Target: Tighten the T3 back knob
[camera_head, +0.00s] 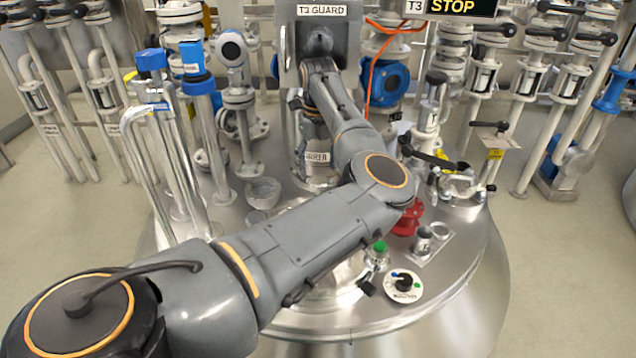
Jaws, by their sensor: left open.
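My left arm reaches from the lower left across the round steel vessel lid (340,318), then bends away toward the grey T3 guard (296,38). My left gripper (304,110) is small and partly hidden by its own arm, below the guard. It is open, with nothing seen in it. Black-handled clamp hardware (460,184) stands at the right of the lid, with a black T-shaped handle (490,126) behind it. I cannot tell which part is the T3 back knob; the arm hides the middle of the lid. My right gripper is not in view.
Blue-capped pipes (200,84) stand at the lid's left. A red fitting (408,220), a green button (380,247) and a selector dial (403,284) sit at its front right. An orange cable (371,60) hangs behind. Several pipes and valves line the back.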

